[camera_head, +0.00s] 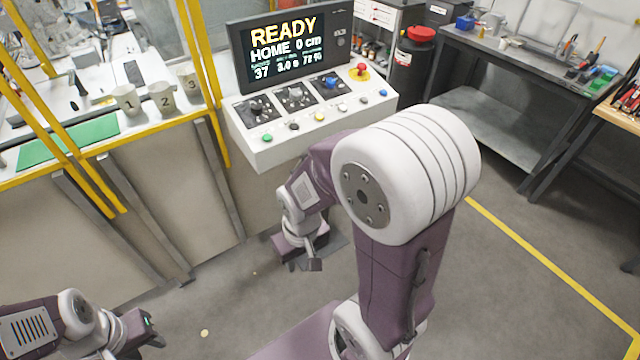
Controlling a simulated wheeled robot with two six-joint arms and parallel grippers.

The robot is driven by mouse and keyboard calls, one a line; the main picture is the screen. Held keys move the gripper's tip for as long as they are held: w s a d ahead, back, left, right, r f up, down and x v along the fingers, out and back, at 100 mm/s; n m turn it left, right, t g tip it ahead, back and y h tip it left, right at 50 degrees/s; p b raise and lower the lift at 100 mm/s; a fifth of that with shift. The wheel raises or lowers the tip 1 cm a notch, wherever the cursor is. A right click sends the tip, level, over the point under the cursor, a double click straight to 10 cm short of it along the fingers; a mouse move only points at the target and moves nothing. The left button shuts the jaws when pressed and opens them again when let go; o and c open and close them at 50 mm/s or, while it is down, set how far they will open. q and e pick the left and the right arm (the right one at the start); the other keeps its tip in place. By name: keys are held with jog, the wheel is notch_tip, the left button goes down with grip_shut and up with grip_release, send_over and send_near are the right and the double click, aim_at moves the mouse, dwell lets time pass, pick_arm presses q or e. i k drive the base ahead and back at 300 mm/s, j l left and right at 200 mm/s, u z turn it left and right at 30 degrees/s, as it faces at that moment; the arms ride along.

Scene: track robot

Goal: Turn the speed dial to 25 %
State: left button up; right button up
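A white control console (268,152) stands at the top centre with a dark screen (287,43). The screen reads READY and HOME 0 cm, above a row of smaller figures that are hard to read. Three dark dial plates with knobs sit on its sloped face: left (253,111), middle (295,97) and right (330,83), the right one with a blue knob. The dial labels are too small to read. My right gripper (312,258) hangs below and in front of the console, apart from it. My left gripper (150,333) is at the bottom left, far from the console. Neither visibly holds anything.
Several coloured buttons line the console's front, and a red emergency button (361,70) sits at its right. Yellow frame posts (208,75) and a bench with numbered cups (162,98) stand to the left. A workbench (500,50) stands right. Floor between is free.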

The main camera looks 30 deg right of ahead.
aim_at(330, 83)
jog(key=z, duration=1.3)
